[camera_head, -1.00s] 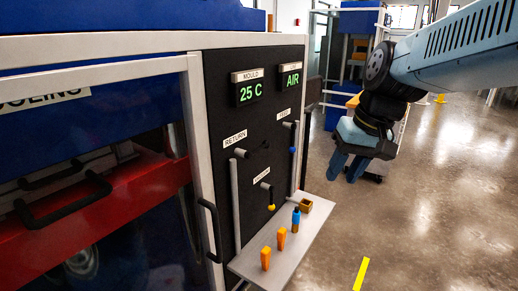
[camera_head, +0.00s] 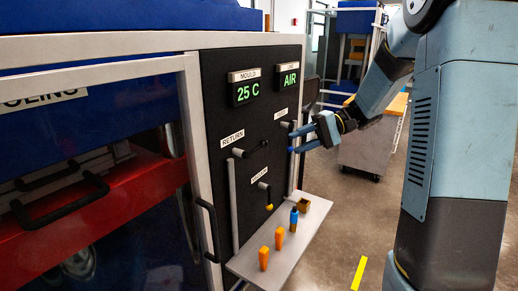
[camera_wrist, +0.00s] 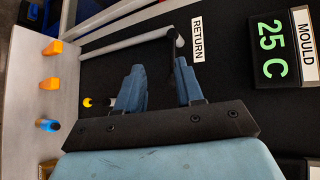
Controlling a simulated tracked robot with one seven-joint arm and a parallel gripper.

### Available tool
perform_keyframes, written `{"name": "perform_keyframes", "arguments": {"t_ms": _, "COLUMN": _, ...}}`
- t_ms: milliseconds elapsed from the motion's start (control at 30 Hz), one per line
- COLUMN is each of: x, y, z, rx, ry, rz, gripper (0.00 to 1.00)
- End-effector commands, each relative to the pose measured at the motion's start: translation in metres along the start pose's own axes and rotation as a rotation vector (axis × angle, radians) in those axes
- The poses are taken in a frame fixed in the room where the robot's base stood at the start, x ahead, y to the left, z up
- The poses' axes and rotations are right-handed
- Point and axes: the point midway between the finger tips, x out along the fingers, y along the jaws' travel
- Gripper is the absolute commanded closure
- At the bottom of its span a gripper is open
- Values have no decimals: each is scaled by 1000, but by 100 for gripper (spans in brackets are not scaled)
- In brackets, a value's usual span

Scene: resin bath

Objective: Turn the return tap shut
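The return tap (camera_head: 252,149) is on the black panel below its RETURN label (camera_head: 232,141). Its black lever sticks out sideways to the right from the top of a grey pipe. In the wrist view the dark lever (camera_wrist: 179,42) lies beside the RETURN label, near my right-hand finger; its far end is partly hidden. My gripper (camera_head: 303,140) is open, its two blue fingers pointing left toward the panel, to the right of the return lever in the head view. In the wrist view the gap between the fingers (camera_wrist: 160,85) looks empty. I cannot tell any contact.
A yellow-tipped tap (camera_head: 269,206) sits lower. A grey shelf (camera_head: 262,258) below holds orange pieces, a blue bottle and a small box. A black door handle (camera_head: 212,230) is left.

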Motion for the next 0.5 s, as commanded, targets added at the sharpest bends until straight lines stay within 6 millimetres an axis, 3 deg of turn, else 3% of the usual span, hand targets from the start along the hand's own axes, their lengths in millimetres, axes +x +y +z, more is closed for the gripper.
{"name": "perform_keyframes", "arguments": {"t_ms": 200, "x": -15, "y": 10, "z": -35, "rx": -19, "ry": 15, "rz": -160, "gripper": 63}}
{"name": "perform_keyframes", "arguments": {"t_ms": 367, "x": -18, "y": 12, "z": -44, "rx": -30, "ry": 21, "rz": -203, "gripper": 63}}
{"name": "perform_keyframes", "arguments": {"t_ms": 500, "x": -9, "y": 10, "z": -45, "rx": -32, "ry": 20, "rz": -208, "gripper": 63}}
